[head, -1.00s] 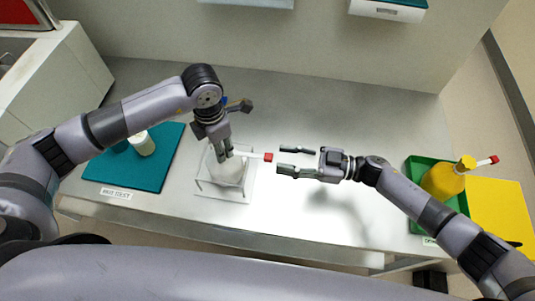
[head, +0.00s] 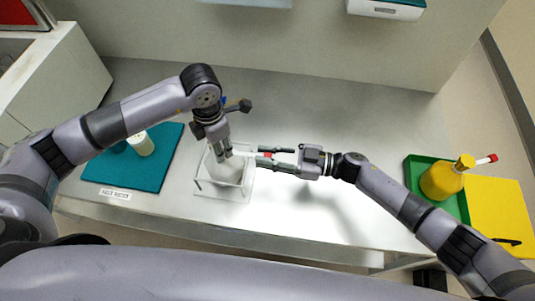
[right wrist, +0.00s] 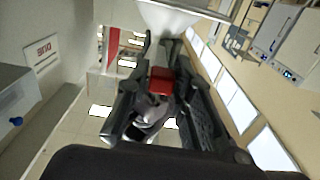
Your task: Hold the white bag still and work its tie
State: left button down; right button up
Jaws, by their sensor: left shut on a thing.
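The white bag (head: 228,170) stands in a clear open-topped holder (head: 237,192) on the bench. My left gripper (head: 224,153) points down and is shut on the bag's neck, which its fingers partly hide. The bag's tie is a white strip ending in a red tab (head: 267,155), sticking out to the right. My right gripper (head: 262,154) lies level with its fingers apart, one on each side of the red tab. In the right wrist view, the red tab (right wrist: 161,84) sits between the fingers, with the white bag (right wrist: 172,20) beyond. Contact with the tab cannot be told.
A teal mat (head: 145,178) with a white-capped container (head: 141,144) lies left. A green tray (head: 449,198) holds a yellow bag (head: 441,182) with a red-tipped tie at right, beside a yellow mat (head: 500,210). The bench (head: 330,105) is clear behind my grippers.

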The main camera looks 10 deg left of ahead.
aim_at(248, 154)
grip_shut()
dwell(0.3)
jog(key=a, duration=0.5)
jog(key=shift+s+a, duration=0.1)
jog(key=shift+a, duration=0.1)
jog(key=shift+o, duration=2.4)
grip_release()
jog(key=shift+d, duration=0.2)
jog(key=d, duration=1.2)
